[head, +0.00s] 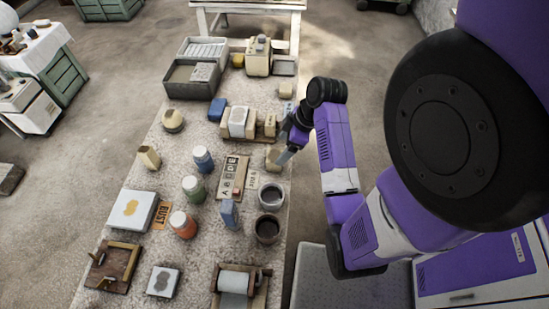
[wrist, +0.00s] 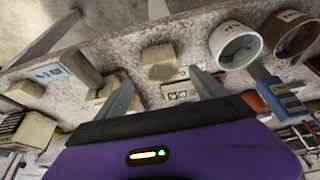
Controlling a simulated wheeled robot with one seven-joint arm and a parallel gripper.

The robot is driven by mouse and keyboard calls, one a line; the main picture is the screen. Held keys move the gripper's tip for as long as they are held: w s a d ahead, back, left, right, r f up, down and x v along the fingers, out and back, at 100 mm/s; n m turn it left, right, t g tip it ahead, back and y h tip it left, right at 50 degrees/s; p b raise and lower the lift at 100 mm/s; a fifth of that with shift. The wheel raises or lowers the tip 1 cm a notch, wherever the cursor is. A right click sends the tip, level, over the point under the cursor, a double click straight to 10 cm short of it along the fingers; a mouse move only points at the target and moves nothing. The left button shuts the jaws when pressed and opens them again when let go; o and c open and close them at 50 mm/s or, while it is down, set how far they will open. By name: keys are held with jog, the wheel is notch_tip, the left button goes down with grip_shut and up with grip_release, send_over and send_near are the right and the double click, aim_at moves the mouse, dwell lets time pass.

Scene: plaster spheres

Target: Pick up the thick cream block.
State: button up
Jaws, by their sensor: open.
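A thick cream block (wrist: 158,62) lies on the speckled table, ahead of my gripper and between the lines of its two fingers in the wrist view. In the head view the cream block (head: 273,158) is beside the fingertips, partly hard to make out. My gripper (wrist: 159,78) is open, with nothing between its fingers; in the head view my gripper (head: 287,151) is low over the right edge of the table. I cannot tell whether a finger touches the block.
A grey bowl (head: 271,195) and a dark pot (head: 267,229) stand just in front of the block. A lettered board (head: 233,175) lies to its left, and smaller cream blocks (head: 270,124) stand behind. Bottles, including a blue one (head: 203,159), stand farther left.

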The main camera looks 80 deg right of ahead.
aim_at(276, 155)
jog(key=shift+f, duration=0.25)
jog(key=shift+p+x, duration=0.85)
jog(key=shift+x, duration=2.6)
jog(key=shift+a+r, duration=0.1)
grip_shut()
